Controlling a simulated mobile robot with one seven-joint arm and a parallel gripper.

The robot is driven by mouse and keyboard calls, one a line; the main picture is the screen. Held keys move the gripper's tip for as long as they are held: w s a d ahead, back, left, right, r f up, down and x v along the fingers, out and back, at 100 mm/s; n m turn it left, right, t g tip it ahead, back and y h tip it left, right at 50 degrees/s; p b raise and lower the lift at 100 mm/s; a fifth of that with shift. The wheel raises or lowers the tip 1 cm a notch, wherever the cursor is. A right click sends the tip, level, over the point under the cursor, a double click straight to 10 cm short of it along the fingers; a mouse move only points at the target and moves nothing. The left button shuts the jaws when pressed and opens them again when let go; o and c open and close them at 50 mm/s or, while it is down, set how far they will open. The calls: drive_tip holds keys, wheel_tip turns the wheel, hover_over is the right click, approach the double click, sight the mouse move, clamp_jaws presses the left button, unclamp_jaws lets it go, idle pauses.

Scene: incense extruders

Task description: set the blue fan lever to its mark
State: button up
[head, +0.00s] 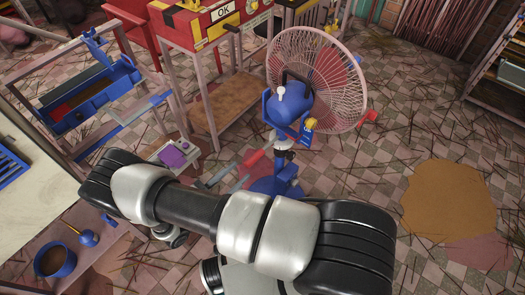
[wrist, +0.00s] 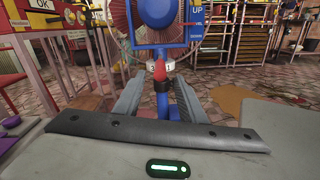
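The blue fan (head: 282,108) stands on the floor in the head view, with a round wire cage. The wrist view shows its blue body (wrist: 155,12) and post close ahead. A small red-tipped lever (wrist: 159,70) with a dark lower part stands in front of the post. White plates with dark figures (wrist: 169,66), seemingly a 3 and a 1, flank it; which is the mark I cannot tell. My gripper (wrist: 158,88) is open, with one grey finger on each side of the lever. Gaps show on both sides. My arm hides the gripper in the head view.
A red and yellow bench with an OK sign (head: 223,11) stands behind the fan at left. A blue panel marked UP (wrist: 196,14) is beside the fan's post. A shelf (head: 503,78) stands far right. Floor (head: 375,185) right of the fan is open, strewn with sticks.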

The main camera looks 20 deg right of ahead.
sight(265, 149)
drive_tip(key=x, duration=1.2)
drive_tip(key=shift+w+d+b, duration=0.15)
drive_tip(key=shift+d+b, duration=0.15)
drive_tip(key=shift+d, duration=0.1)
clamp_jaws()
